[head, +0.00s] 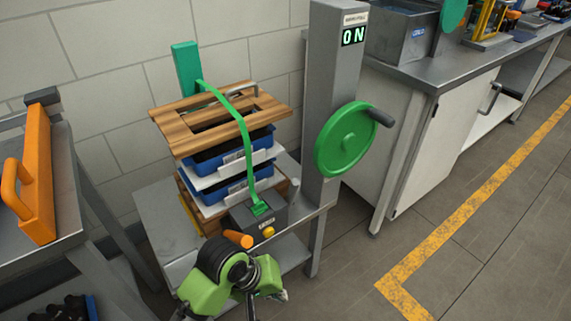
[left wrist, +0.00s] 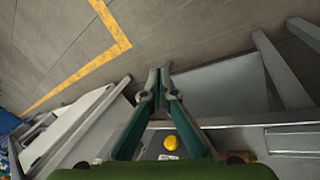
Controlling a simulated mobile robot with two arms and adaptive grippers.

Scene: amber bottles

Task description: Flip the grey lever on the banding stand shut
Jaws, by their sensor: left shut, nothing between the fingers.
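The banding stand has a grey post (head: 334,100) with a lit ON sign and a green wheel (head: 340,142) with a dark handle. A grey box (head: 240,216) with a yellow button (head: 268,232) sits at the table's front edge; the yellow button also shows in the left wrist view (left wrist: 171,142). An orange cylindrical grip (head: 238,238) shows by the box, partly behind my arm. My left gripper (left wrist: 160,82) is shut and empty, in front of the box. My right gripper is not in view.
A stack of blue trays (head: 232,147) under a wooden frame (head: 188,128) stands behind the box, with a green strap (head: 245,136) over it. A side table with an orange handled piece (head: 38,180) is at left. The floor at right is clear.

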